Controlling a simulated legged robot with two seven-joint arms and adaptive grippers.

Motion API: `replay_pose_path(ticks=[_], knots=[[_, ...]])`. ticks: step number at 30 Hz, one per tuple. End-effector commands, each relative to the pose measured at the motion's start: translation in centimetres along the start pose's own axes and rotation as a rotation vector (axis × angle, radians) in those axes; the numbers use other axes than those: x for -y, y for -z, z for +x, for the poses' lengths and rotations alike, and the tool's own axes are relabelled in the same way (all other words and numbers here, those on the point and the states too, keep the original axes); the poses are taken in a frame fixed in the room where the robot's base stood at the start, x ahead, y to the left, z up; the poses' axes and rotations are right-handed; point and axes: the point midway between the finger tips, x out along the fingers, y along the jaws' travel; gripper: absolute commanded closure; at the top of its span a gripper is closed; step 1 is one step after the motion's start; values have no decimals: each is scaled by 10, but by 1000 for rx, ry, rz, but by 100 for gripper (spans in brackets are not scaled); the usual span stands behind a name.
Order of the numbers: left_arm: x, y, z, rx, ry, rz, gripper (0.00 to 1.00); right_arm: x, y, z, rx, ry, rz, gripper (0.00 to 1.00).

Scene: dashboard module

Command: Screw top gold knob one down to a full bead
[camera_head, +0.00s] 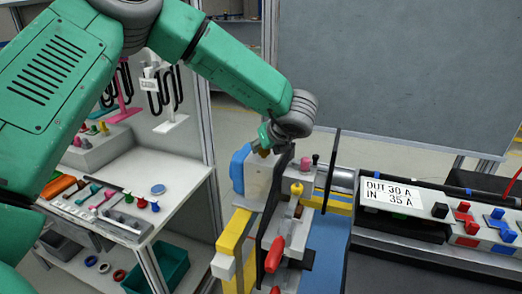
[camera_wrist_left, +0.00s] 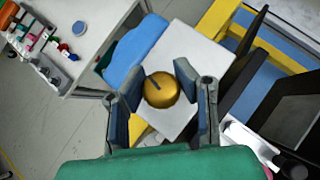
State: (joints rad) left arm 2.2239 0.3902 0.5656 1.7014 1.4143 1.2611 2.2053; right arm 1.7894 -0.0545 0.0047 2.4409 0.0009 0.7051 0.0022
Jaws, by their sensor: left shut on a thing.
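In the head view, my left gripper (camera_head: 268,139) reaches down onto the top of the pale block (camera_head: 258,178). There the knob (camera_head: 263,153) is mostly hidden by the fingers. The gap under the knob cannot be seen. My right gripper is not in view.
A blue part (camera_head: 239,167) adjoins the block's left side. A yellow-tipped lever (camera_head: 296,189) and red handles (camera_head: 274,254) stand close to the right and in front. A labelled switch panel (camera_head: 391,194) is at right. A white shelf table (camera_head: 130,185) with small parts is at left.

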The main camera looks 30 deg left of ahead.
Motion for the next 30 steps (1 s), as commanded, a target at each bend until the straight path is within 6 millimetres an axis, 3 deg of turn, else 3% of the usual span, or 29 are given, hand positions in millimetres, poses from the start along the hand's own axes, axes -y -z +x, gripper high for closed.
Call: replay_pose_path(ticks=[1, 15, 30], knots=[[2, 7, -3, -12, 38, 34, 100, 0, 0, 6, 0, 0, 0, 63], [0, 5, -5, -10, 352, 343, 100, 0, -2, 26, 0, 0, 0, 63], [-2, 2, -5, -9, 642, 630, 100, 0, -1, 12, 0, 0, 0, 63]])
